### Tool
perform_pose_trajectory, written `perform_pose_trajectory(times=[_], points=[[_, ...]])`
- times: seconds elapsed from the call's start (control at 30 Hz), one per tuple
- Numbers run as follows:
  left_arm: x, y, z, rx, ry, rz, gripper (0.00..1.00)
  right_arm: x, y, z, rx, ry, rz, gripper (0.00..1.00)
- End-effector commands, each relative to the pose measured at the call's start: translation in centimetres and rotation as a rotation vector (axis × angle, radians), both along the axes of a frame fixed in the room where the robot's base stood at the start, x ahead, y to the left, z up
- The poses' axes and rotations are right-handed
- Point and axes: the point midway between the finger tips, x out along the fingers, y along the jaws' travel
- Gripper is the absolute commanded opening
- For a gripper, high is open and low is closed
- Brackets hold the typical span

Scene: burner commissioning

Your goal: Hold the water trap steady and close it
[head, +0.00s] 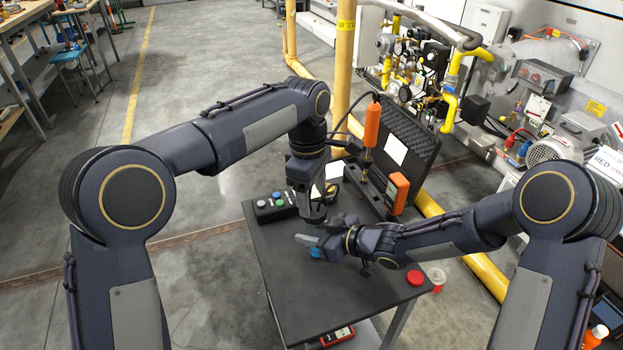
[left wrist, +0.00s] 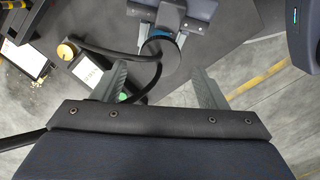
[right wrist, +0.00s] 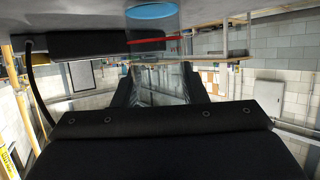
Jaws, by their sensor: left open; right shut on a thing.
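The water trap stands between my grippers on the dark table (head: 310,300). Its clear body (right wrist: 155,48) with a red line and a blue disc (right wrist: 152,11) show in the right wrist view; a blue bit (head: 315,253) shows in the head view. My right gripper (right wrist: 160,72) is shut on the trap from the side. My left gripper (head: 314,222) points down from above, open; in the left wrist view its spread fingers (left wrist: 158,72) have a dark round top (left wrist: 160,50) with a blue edge between and beyond them. Contact cannot be told. The lid's seating is unclear.
An open black case (head: 408,140) with an orange-handled probe (head: 371,125) and an orange instrument (head: 398,192) is at the table's back. A button box (head: 270,207) lies back left. The table front is clear.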

Motion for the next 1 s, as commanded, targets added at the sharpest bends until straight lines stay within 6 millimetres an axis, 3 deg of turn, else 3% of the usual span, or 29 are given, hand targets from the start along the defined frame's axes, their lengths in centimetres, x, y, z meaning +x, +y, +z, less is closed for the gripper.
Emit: perform_pose_trajectory(times=[0.1,0.3,0.67,1.0], points=[[-0.1,-0.1,-1.9,0.001,0.004,-0.001,0.66,0.0,0.0,0.1,0.001,-0.001,0.0,0.0],[-0.1,-0.3,-3.7,0.0,0.001,-0.001,0.66,0.0,0.0,0.1,0.001,-0.001,0.0,0.0],[-0.1,-0.3,-4.0,-0.001,0.0,-0.001,0.65,0.0,0.0,0.1,0.001,-0.001,0.0,0.0],[-0.1,-0.3,-4.0,-0.001,0.0,-0.001,0.21,0.0,0.0,0.1,0.001,-0.001,0.0,0.0]])
